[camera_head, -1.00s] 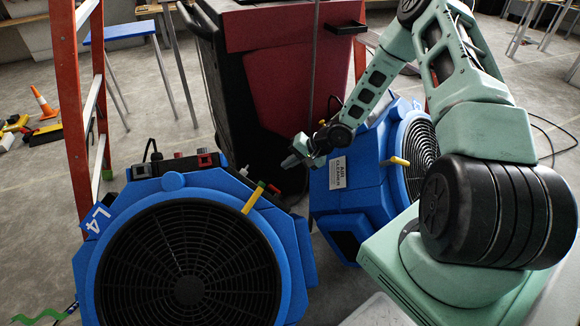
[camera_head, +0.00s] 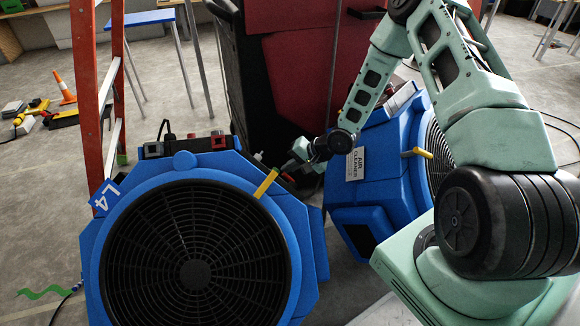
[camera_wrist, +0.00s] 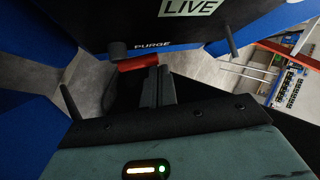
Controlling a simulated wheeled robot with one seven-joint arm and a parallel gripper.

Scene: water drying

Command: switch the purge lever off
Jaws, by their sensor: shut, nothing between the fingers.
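The left blue fan unit (camera_head: 96,265), marked L4, faces me. In the wrist view, its dark panel carries a PURGE label (camera_wrist: 152,45), with a red lever (camera_wrist: 138,63) just below it. The red part also shows at the fan's upper right edge in the head view (camera_head: 288,178), partly hidden. My gripper (camera_wrist: 160,74) is shut and empty. Its fingertips are right beside the red lever's right end; I cannot tell whether they touch. In the head view my gripper (camera_head: 290,165) is just above the red part.
A yellow handle (camera_head: 266,183) sticks up from the left fan close to my gripper. A blue air cleaner (camera_head: 362,218) stands close on the right. A dark red cart (camera_head: 290,60) stands behind, and an orange ladder (camera_head: 88,90) at left.

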